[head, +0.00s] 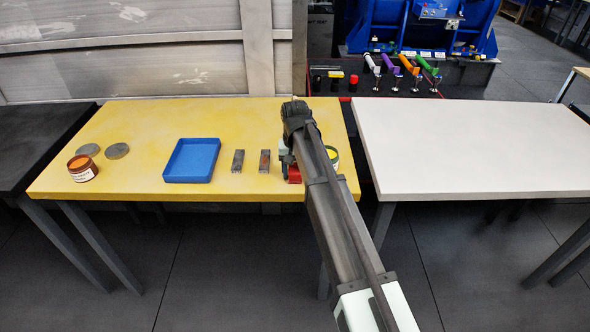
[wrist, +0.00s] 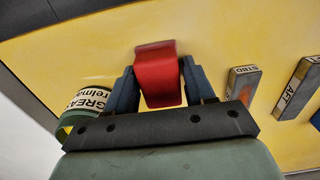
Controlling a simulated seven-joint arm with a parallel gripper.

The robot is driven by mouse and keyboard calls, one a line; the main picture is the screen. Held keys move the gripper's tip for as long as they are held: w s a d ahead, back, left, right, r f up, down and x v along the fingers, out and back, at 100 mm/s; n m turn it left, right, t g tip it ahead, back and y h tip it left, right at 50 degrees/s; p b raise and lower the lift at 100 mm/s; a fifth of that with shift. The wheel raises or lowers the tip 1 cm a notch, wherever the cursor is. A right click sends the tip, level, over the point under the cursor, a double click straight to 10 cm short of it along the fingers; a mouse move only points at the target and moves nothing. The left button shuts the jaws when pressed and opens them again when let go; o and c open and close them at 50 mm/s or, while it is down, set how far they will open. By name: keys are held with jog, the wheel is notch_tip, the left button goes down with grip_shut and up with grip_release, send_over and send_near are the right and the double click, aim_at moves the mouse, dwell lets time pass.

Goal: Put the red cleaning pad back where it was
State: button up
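The red cleaning pad (wrist: 158,78) is between the two fingers of my gripper (wrist: 158,88) in the wrist view, with a finger against each side. The gripper looks shut on it. In the head view, a small part of the red pad (head: 294,174) shows below my wrist, near the front right of the yellow table (head: 120,130). My arm hides most of the gripper and pad there. I cannot tell whether the pad touches the table or is just above it.
A grease can (wrist: 88,105) stands close beside the gripper, partly behind my arm in the head view. Two grey labelled blocks (head: 238,161) (head: 265,161) lie left of the pad. Further left are an empty blue tray (head: 190,178), two grey discs (head: 117,151) and a brown jar (head: 83,172).

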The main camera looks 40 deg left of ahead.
aim_at(295, 168)
jog(key=o, duration=0.3)
notch_tip(295, 168, up, 12)
jog(key=shift+r, duration=0.2)
dwell(0.6)
